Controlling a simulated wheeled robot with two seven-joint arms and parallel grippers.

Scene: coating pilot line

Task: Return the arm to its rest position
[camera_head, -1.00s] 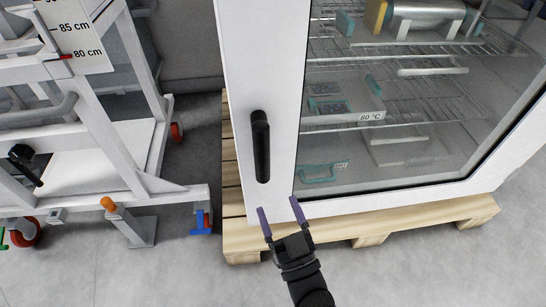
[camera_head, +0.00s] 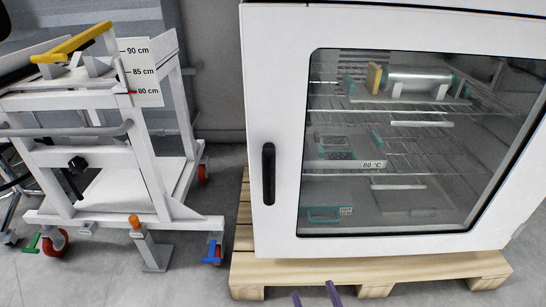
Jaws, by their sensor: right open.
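My right gripper (camera_head: 314,296) shows only as two purple fingertips at the bottom edge of the head view. The fingertips are apart with nothing between them. They are in front of the wooden pallet (camera_head: 350,272) and apart from the oven. The rest of the right arm is out of frame. The white oven (camera_head: 268,90) has a closed glass door with a black vertical handle (camera_head: 268,173) on its left side. My left gripper is not in view.
A white wheeled cart (camera_head: 125,205) with a height scale (camera_head: 139,72) stands at the left. Grey floor (camera_head: 150,290) is clear in front.

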